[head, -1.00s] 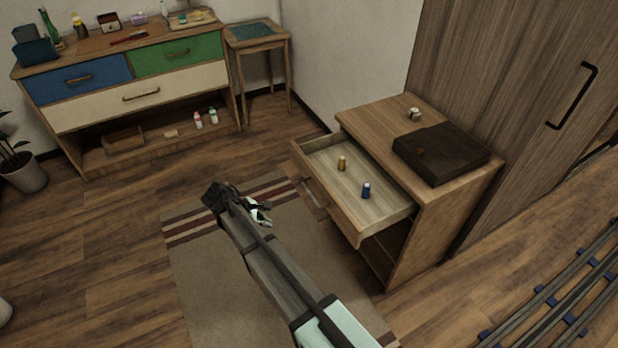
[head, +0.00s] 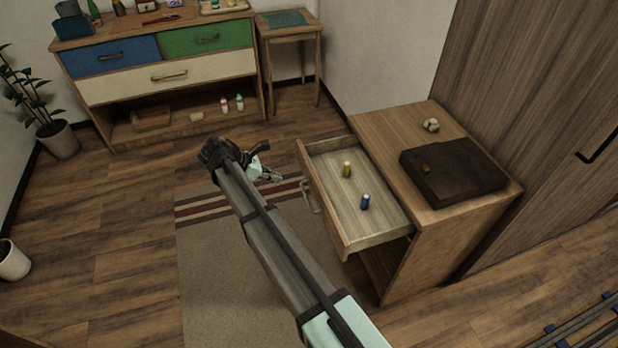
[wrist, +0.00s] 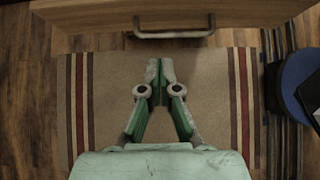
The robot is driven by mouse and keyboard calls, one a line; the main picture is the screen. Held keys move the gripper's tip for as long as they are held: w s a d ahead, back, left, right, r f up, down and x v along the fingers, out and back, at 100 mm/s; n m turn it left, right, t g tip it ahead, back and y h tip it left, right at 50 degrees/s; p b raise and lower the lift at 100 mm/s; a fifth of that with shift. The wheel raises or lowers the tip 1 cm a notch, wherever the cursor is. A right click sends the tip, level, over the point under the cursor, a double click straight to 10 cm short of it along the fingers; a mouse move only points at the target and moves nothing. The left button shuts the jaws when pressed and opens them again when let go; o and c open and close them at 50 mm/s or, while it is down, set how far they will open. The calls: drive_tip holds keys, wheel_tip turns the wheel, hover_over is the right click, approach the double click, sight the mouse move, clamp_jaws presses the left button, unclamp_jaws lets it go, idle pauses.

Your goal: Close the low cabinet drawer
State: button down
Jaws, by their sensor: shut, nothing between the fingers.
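The low cabinet (head: 450,235) stands at the right in the head view, with its drawer (head: 350,240) pulled well out to the left. A gold bottle (head: 347,170) and a blue bottle (head: 365,202) stand upright inside the drawer. The drawer's handle (head: 310,197) is on its front; a handle (wrist: 174,33) on a wooden front also shows at the top of the wrist view. My gripper (wrist: 160,68) is shut and empty, with its fingertips short of that handle. In the head view my gripper (head: 268,175) is left of the drawer, partly behind my arm.
A dark box (head: 452,172) and a small pale object (head: 431,125) rest on the cabinet top. A striped rug (head: 215,265) lies below my arm. A wide dresser (head: 165,75) and a small side table (head: 290,60) stand at the back. A tall wardrobe (head: 545,120) is at the right.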

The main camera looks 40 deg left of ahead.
sight(314, 186)
drive_tip(key=p+x, duration=0.1)
drive_tip(key=x, duration=0.3)
drive_tip(key=r+x, duration=0.1)
drive_tip(key=x, duration=0.2)
drive_tip(key=w+p+x, duration=0.1)
drive_tip(key=x, duration=0.3)
drive_tip(key=shift+w+d+p, duration=0.25)
drive_tip(key=shift+d+p, duration=0.1)
drive_tip(key=shift+d, duration=0.15)
drive_tip(key=shift+w+d+f, duration=0.15)
drive_tip(key=shift+w+d, duration=0.15)
drive_tip(key=shift+w, duration=0.15)
